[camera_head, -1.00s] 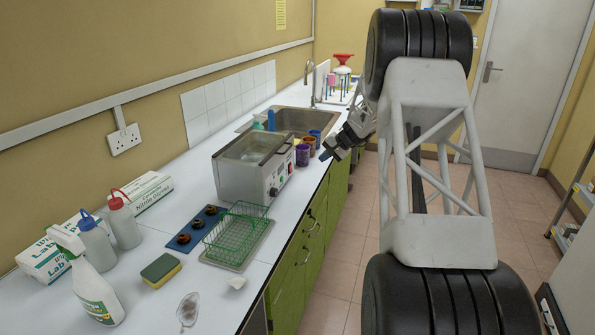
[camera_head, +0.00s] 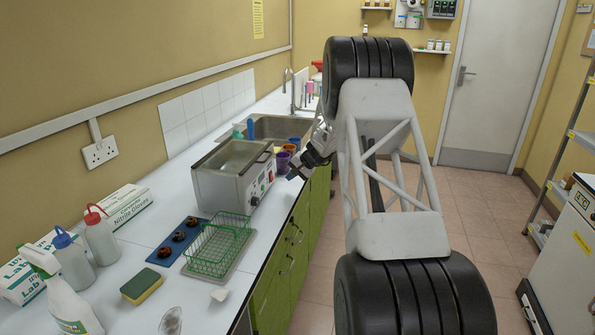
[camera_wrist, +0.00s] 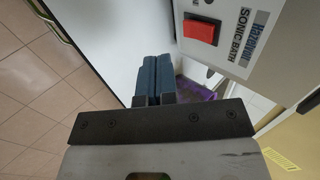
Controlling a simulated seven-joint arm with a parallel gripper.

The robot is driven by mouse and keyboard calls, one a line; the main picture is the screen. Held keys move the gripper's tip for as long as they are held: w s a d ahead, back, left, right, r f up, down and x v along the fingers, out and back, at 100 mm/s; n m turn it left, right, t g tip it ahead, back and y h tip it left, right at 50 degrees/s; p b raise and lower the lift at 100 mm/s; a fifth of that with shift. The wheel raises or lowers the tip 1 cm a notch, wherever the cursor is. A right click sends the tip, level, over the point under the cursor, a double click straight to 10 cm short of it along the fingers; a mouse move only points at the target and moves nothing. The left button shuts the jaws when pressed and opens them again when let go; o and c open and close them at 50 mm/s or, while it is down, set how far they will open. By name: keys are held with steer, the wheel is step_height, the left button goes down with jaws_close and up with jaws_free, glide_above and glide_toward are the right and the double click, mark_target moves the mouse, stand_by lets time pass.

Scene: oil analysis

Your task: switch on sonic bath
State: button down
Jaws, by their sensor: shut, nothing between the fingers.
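The sonic bath (camera_head: 222,178) is a metal box with an open basin on the white counter. Its front panel faces the counter's front edge. In the wrist view, the sonic bath's panel (camera_wrist: 266,52) shows a "SONIC BATH" label and a red rocker switch (camera_wrist: 201,31). My gripper (camera_head: 291,177) is in front of the panel, near the counter's front edge. In the wrist view my gripper (camera_wrist: 153,60) is shut and empty, its blue fingertips together. They are below and left of the red switch and look apart from it. Whether the switch is on or off is unclear.
Purple and orange beakers (camera_head: 283,160) stand just beyond the bath, near my gripper. A green wire basket (camera_head: 214,248) on a tray sits on the near side. A sink (camera_head: 280,132) lies beyond. The floor right of the counter is clear near my arm.

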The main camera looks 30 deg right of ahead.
mark_target(272, 178)
steer(key=shift+w+a+f, duration=0.4)
steer(key=shift+w+a, duration=0.15)
steer(key=shift+a, duration=0.05)
steer(key=shift+w+a+f, duration=0.4)
steer(key=shift+w+a, duration=0.15)
steer(key=shift+w+a+f, duration=0.15)
steer(key=shift+w+a, duration=0.55)
steer(key=shift+w, duration=0.05)
steer(key=shift+w+a, duration=0.15)
steer(key=shift+r, duration=0.85)
